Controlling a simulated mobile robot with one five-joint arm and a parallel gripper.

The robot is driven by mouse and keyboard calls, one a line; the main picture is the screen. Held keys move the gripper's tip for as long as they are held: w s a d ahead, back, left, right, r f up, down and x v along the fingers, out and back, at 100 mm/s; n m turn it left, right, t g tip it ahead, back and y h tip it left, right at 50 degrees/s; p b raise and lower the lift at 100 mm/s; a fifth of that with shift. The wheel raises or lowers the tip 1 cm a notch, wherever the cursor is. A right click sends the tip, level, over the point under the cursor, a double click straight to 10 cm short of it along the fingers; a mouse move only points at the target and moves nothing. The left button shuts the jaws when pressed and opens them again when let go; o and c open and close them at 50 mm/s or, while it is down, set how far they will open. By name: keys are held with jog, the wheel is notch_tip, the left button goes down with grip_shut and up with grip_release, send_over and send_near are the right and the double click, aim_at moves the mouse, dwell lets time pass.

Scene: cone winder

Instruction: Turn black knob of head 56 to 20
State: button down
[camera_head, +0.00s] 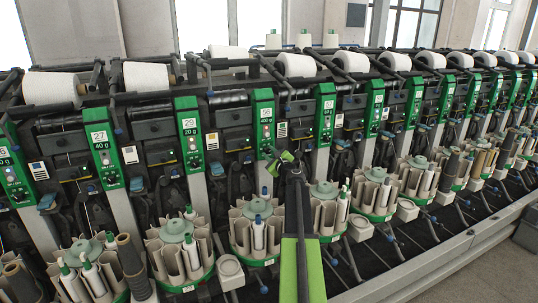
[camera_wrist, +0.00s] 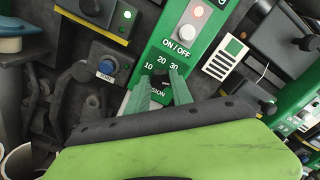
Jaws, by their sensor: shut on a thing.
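The black knob (camera_wrist: 159,79) sits on a green panel (camera_wrist: 160,52) in the wrist view, below a printed scale of 10, 20 and 30. My gripper (camera_wrist: 160,77) has its two green fingers on either side of the knob and is shut on it. The fingers hide the knob's sides and part of the lettering below, of which "SION" shows. Where the knob points cannot be told surely. In the head view my gripper (camera_head: 272,154) reaches the lower part of a green panel (camera_head: 263,112) near the middle. The number 56 is not readable on it.
Above the knob are an ON/OFF button (camera_wrist: 185,33) and a lit lamp (camera_wrist: 198,12). A blue button (camera_wrist: 107,66) lies left, a white card (camera_wrist: 226,59) right. A row of similar heads runs across the head view, with yarn cones (camera_head: 295,65) above and round bobbin magazines (camera_head: 256,226) below.

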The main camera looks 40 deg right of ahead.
jog(key=shift+w+n, duration=0.1)
jog(key=shift+n, duration=0.2)
jog(key=n, duration=0.4)
jog(key=shift+w, duration=0.1)
jog(key=n, duration=0.5)
jog(key=shift+n, duration=0.4)
jog(key=n, duration=0.4)
jog(key=shift+f+n, duration=0.1)
jog(key=shift+n, duration=0.2)
jog(key=n, duration=0.4)
jog(key=shift+n, duration=0.3)
jog(key=c, duration=1.1)
grip_release()
